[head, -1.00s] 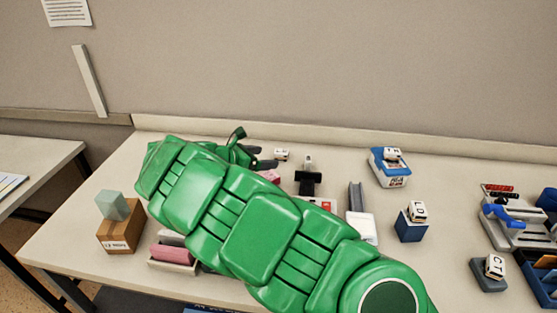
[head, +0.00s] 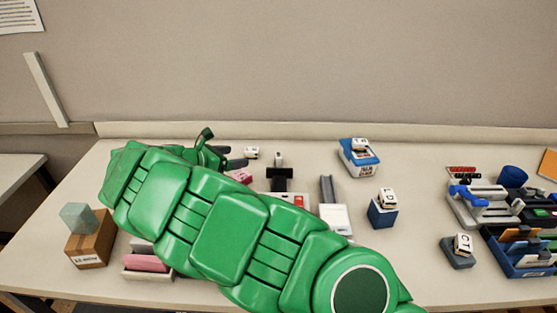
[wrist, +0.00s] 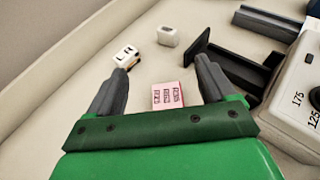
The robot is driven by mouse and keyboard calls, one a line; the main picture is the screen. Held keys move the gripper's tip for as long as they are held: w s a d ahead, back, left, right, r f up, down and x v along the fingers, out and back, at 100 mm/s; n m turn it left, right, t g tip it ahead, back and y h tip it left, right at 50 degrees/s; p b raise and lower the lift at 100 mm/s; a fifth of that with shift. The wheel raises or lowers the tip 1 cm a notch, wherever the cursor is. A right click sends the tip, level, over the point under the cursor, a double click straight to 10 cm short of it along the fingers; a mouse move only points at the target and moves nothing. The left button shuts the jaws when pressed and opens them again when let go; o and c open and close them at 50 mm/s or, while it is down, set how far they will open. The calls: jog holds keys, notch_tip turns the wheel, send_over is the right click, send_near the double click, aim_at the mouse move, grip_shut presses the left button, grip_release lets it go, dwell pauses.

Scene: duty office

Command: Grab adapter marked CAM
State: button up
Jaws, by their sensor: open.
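Several small white adapter-like blocks have dark marks; I cannot read CAM on any. One marked block (wrist: 126,56) lies on the desk just beyond my gripper's left fingertip in the wrist view; it seems to be the block (head: 251,153) beyond the fingers in the head view. A plainer whitish block (wrist: 167,36) stands farther off. Other marked blocks sit on a blue-white box (head: 359,145), on a blue cube (head: 387,196) and on a grey base (head: 463,244). My gripper (wrist: 161,68) is open and empty, with a pink printed pad (wrist: 168,98) between its fingers' lines.
A black stand (head: 280,180) and a grey-white device (head: 335,215) are right of my gripper. A carton (head: 91,246) with a pale green block on top stands at the left. Blue trays (head: 525,262) fill the right end. The wall closes the desk's back.

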jog(key=shift+w+a+f, duration=0.15)
jog(key=shift+w+f, duration=0.05)
jog(key=shift+w, duration=0.2)
jog(key=w, duration=0.1)
jog(key=w+d+f+m+g, duration=0.1)
jog(key=w+d+m+g+h, duration=0.1)
jog(key=w, duration=0.1)
jog(key=shift+w+f, duration=0.1)
jog(key=shift+f, duration=0.25)
jog(key=m+g+h, duration=0.1)
jog(key=m+g, duration=0.1)
send_near(277, 155)
jog(key=shift+w+d, duration=0.1)
jog(key=shift+d, duration=0.15)
jog(key=shift+w+d+f+m+g, duration=0.15)
jog(key=shift+w+d+f, duration=0.1)
jog(key=shift+d, duration=0.25)
jog(key=shift+w+d+f+m+g, duration=0.15)
jog(key=shift+w+d, duration=0.1)
jog(key=shift+d, duration=0.3)
jog(key=shift+x, duration=3.15)
jog(key=shift+w+a+f, duration=0.15)
jog(key=shift+a+f, duration=0.05)
jog(key=shift+c, duration=0.3)
